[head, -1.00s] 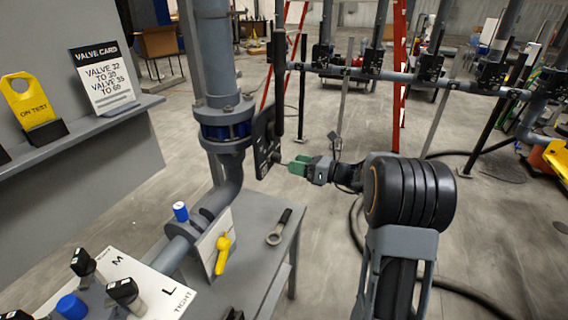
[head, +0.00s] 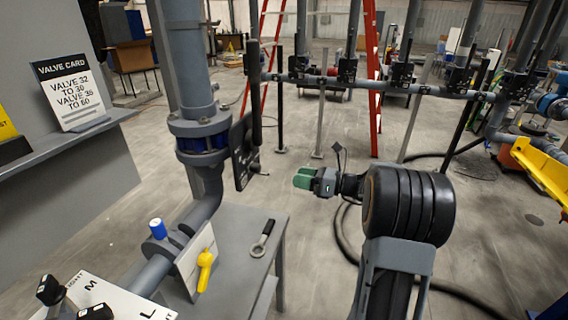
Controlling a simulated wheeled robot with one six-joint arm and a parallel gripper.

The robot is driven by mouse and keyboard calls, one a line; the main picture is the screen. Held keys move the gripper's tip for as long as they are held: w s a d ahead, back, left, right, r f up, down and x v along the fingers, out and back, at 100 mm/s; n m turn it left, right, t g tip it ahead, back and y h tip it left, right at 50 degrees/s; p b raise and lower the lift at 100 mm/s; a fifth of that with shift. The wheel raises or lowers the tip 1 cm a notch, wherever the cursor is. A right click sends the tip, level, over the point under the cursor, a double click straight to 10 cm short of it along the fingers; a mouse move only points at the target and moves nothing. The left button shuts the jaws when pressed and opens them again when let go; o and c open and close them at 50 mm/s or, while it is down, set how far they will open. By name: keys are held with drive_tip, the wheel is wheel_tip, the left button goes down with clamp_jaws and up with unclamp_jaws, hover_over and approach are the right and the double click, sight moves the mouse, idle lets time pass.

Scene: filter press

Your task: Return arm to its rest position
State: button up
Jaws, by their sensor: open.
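My gripper (head: 303,179) has green fingertips and is at the end of my arm in the middle of the head view. It points left, toward the dark valve plate (head: 243,152) on the grey vertical pipe (head: 190,60), with a clear gap between them. The jaws hold nothing that I can see; the two fingers overlap from this angle. My arm is bent, with its black ribbed joint to the right of the gripper.
A valve card (head: 70,93) stands on the left shelf. Open floor lies beyond my gripper. A red ladder (head: 372,80) stands behind.

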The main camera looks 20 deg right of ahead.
drive_tip(key=s+a+f+n+g+h, duration=0.5)
drive_tip(key=s+f+n+g+h, duration=0.25)
drive_tip(key=s+f+n, duration=0.5)
drive_tip(key=s+a+r+n+h, duration=0.4)
drive_tip(key=s+r+n+h, duration=0.3)
drive_tip(key=n, duration=0.8)
drive_tip(key=shift+s+n+t, duration=0.35)
drive_tip(key=shift+s, duration=0.7)
